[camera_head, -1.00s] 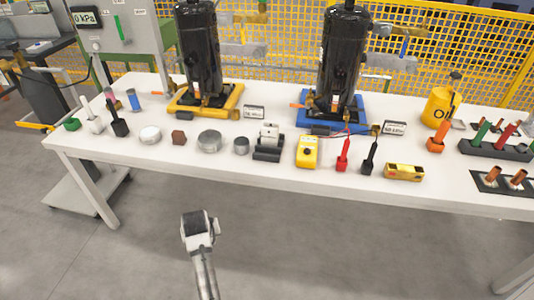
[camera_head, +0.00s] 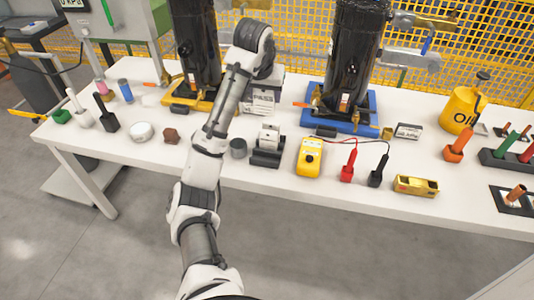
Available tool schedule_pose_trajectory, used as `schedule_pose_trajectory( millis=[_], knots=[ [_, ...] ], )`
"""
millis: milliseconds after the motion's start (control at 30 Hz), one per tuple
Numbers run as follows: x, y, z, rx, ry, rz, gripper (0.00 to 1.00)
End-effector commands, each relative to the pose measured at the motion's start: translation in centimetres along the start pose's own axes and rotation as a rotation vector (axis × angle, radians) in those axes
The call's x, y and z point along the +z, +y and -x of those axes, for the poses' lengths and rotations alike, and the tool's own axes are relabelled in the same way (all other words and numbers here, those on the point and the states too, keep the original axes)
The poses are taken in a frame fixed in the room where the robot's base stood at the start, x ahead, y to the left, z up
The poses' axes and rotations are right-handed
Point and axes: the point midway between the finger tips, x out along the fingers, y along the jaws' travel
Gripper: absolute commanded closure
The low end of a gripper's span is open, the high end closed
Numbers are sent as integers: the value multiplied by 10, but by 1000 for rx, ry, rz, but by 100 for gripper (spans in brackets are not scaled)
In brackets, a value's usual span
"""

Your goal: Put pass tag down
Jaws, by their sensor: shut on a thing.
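The pass tag (camera_head: 262,102) is a white card with dark lettering that reads PASS. It hangs under my gripper (camera_head: 265,76), just right of the left black compressor (camera_head: 197,45) on its yellow base (camera_head: 178,105). My gripper is shut on the tag; its fingers are mostly hidden behind the wrist. I cannot tell whether the tag's lower edge touches the white table (camera_head: 330,187).
The right compressor (camera_head: 350,50) stands on a blue base (camera_head: 338,122). A label block (camera_head: 268,138), a yellow meter (camera_head: 309,157) and red and black probes sit in front. An oil can (camera_head: 461,108) stands at right. Yellow mesh fencing is behind.

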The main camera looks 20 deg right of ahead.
Motion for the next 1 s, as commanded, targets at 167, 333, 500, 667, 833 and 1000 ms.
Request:
schedule_pose_trajectory(
  millis=[167,333,500,667,833,1000],
  knots=[
    [12,5,-25,7,-5,-6,66],
    [30,2,-64,3,-6,-3,66],
    [48,2,-103,2,-5,-3,66],
    [59,2,-130,1,-3,-5,66],
    [63,2,-141,0,-1,-4,66],
    [72,2,-160,2,-4,-3,66]
  ],
)
